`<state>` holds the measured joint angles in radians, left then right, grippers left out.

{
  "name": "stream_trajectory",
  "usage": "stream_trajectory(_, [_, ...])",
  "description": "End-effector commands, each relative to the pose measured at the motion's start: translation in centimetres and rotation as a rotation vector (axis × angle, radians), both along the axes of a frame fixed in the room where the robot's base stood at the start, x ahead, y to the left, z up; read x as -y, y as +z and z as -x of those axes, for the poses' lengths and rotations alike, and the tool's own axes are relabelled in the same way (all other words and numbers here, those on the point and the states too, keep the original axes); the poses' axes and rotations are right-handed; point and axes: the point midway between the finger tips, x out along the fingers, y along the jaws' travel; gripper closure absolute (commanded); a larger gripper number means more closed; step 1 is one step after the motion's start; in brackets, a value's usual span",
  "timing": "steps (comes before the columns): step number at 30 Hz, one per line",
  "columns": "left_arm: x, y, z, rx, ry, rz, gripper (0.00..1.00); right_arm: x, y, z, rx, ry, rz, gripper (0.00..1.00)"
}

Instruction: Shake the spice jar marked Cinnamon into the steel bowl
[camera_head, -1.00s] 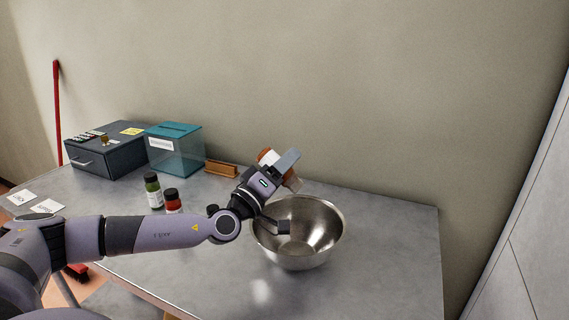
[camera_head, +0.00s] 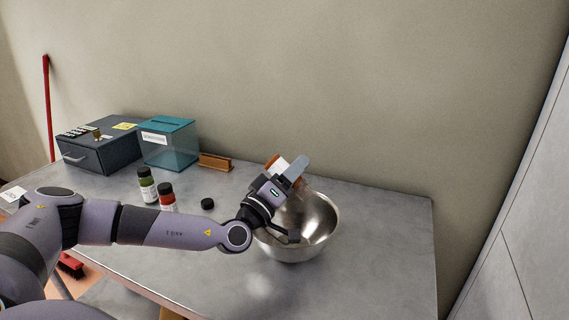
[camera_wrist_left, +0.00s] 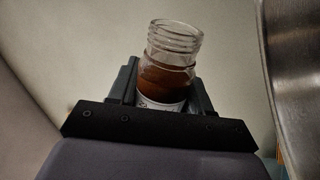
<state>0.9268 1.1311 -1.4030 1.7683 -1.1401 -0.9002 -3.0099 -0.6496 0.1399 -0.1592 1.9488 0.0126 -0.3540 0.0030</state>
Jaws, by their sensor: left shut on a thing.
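The steel bowl (camera_head: 318,226) stands on the grey table, right of the middle. My left gripper (camera_head: 291,199) is at the bowl's left side, over its rim. It is shut on a spice jar (camera_head: 276,163) with reddish-brown contents, tilted beside the fingers. In the left wrist view the jar (camera_wrist_left: 167,75) shows an uncapped, threaded clear glass neck, brown powder and a pale label between the fingers. I cannot read the label. The bowl's wall (camera_wrist_left: 290,70) shows at the right edge there. My right gripper is not in view.
A grey box (camera_head: 98,150), teal clear box (camera_head: 170,145) and wooden holder (camera_head: 215,162) stand at the back. The front right tabletop is clear.

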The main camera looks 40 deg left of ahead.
Motion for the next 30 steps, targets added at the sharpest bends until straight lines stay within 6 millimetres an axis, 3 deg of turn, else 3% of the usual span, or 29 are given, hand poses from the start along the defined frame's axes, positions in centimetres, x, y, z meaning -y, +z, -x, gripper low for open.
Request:
stream_trajectory(13, [-3.7, 2.6, 0.7, -0.001, 0.002, 0.000, 0.86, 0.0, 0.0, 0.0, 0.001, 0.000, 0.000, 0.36])
stream_trajectory(25, [-0.3, 0.6, 0.0, 0.004, -0.003, 0.001, 0.86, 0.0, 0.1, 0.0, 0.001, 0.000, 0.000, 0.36])
stream_trajectory(30, [-0.6, 0.2, 0.1, 0.000, 0.004, 0.002, 0.86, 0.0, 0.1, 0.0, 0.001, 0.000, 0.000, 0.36])
